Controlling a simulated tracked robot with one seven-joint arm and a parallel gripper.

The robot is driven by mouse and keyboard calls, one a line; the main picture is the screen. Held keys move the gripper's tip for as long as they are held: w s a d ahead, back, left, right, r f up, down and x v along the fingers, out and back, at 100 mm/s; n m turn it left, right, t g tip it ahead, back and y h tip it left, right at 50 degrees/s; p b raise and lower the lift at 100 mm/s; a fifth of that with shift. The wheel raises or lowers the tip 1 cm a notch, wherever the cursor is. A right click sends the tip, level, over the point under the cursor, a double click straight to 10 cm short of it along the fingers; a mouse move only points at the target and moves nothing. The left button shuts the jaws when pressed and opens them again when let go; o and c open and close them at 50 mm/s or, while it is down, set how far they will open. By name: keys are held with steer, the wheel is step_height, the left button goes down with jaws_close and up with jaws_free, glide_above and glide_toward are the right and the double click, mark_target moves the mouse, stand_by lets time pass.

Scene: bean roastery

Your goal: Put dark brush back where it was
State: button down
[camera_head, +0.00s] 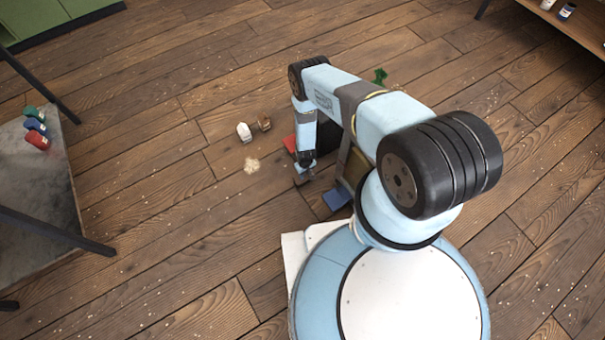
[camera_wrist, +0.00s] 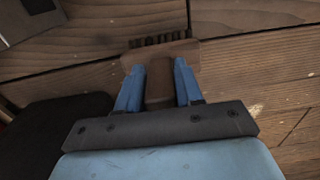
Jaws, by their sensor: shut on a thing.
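In the wrist view, the brush (camera_wrist: 160,60) has a brown wooden head and handle and a row of dark bristles. My gripper (camera_wrist: 158,82) is shut on its handle, with one blue finger on each side. The bristles point away from the gripper, with wooden floor behind them. In the head view, my gripper (camera_head: 306,170) points down low over the floor, in front of my base. The brush is too small and too hidden there to make out clearly. I cannot tell whether it touches the floor.
A white item (camera_head: 244,132) and a brown item (camera_head: 264,121) stand on the floor, left of my gripper, near a pale spill (camera_head: 251,165). Red (camera_head: 290,143), green (camera_head: 380,76) and blue (camera_head: 337,198) things sit around my arm, partly hidden. A grey-topped table (camera_head: 30,200) stands left.

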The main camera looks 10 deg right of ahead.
steer(key=shift+f, duration=0.1)
steer(key=c, duration=0.7)
jaws_free()
steer(key=shift+c, duration=0.2)
step_height(320, 180, up, 12)
steer(key=shift+r, duration=0.1)
